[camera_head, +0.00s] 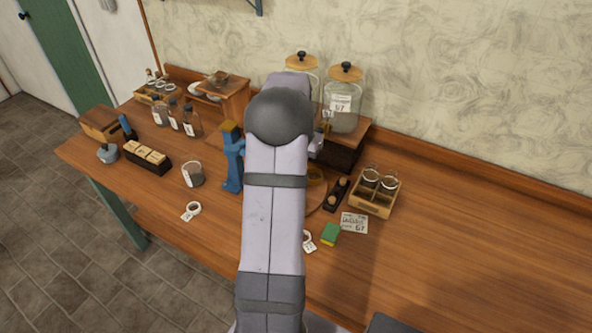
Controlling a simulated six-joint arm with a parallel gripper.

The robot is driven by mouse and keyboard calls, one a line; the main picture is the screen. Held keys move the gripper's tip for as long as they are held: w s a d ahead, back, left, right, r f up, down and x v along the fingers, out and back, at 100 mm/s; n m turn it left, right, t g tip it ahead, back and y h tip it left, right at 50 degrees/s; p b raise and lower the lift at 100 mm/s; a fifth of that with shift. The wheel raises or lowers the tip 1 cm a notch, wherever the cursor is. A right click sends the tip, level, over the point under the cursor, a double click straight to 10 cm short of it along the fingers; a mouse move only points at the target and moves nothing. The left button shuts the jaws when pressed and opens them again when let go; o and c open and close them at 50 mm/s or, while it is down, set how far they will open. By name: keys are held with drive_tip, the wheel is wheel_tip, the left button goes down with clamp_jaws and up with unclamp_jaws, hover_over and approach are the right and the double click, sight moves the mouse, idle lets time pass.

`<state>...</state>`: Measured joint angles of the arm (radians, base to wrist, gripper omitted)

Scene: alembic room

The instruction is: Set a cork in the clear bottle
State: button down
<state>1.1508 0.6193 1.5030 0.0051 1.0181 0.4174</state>
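I cannot pick out the clear bottle for certain; my arm covers the middle of the table. A round wooden board (317,189) shows only its right part beside my arm, with an amber ring-like thing on it. Several small labelled bottles with dark tops (174,117) stand at the back left.
A blue stand (232,165) rises close left of my arm. A glass cup (192,174), tape roll (193,209) and block tray (147,158) lie left. A large jar (342,105), jar crate (374,194), card (354,223) and sponge (330,234) are right. The far right table is clear.

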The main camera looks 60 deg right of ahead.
drive_tip(key=shift+f, duration=0.65)
idle(1.4)
drive_tip(key=c, duration=1.7)
unclamp_jaws()
drive_tip(key=shift+o, duration=0.8)
drive_tip(key=shift+o, duration=1.4)
drive_tip(key=shift+r, duration=0.15)
drive_tip(key=shift+r+p, duration=3)
drive_tip(key=shift+r, duration=0.35)
